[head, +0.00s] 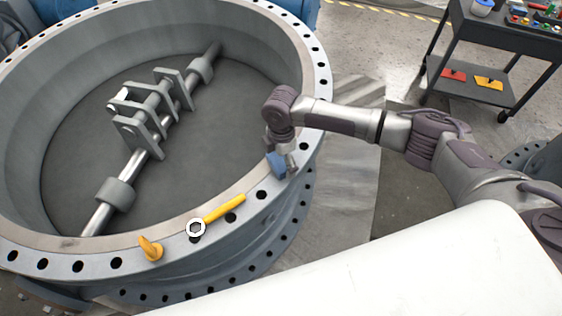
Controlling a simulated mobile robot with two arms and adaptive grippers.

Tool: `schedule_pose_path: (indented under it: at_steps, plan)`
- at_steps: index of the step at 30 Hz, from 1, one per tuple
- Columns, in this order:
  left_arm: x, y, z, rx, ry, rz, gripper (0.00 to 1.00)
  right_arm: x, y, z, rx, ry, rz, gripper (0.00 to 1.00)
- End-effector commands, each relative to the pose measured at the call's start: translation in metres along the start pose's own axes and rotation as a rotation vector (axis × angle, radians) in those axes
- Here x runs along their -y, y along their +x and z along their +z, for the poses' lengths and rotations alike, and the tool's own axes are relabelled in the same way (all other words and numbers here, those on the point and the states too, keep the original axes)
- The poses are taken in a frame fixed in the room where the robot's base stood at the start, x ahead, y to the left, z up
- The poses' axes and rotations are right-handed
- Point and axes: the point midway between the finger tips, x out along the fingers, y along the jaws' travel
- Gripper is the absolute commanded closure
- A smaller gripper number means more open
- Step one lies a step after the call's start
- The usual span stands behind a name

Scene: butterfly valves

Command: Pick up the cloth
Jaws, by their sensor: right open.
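The cloth seems to be the small blue piece (277,165) on the right part of the valve's flange rim. My right gripper (284,168) comes in from the right and points down right at it. The gripper is open. Its fingers overlap the blue piece in the picture, so part of it is hidden and I cannot tell whether they touch it. My left gripper is not in view.
A large grey butterfly valve (75,245) has a rim with bolt holes. A yellow-handled tool with a white ring (224,208) and an orange object (150,248) lie on the rim. A black cart (510,40) with tools stands at the upper right.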

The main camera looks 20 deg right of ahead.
Motion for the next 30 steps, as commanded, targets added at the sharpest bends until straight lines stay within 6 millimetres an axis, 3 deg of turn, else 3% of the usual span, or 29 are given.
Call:
schedule_pose_path:
  at_steps: [4,12,23,30]
  plan:
    - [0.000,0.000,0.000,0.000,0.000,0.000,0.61,0.000,0.000,0.000,0.000,0.000,0.000,0.00]
    - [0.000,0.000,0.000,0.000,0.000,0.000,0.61,0.000,-0.001,0.000,0.000,0.000,0.001,0.45]
    - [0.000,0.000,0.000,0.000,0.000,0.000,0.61,-0.001,-0.008,0.000,-0.001,-0.001,0.002,0.45]
    - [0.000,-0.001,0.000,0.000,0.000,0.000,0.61,-0.001,-0.045,0.000,-0.001,0.000,0.005,0.45]
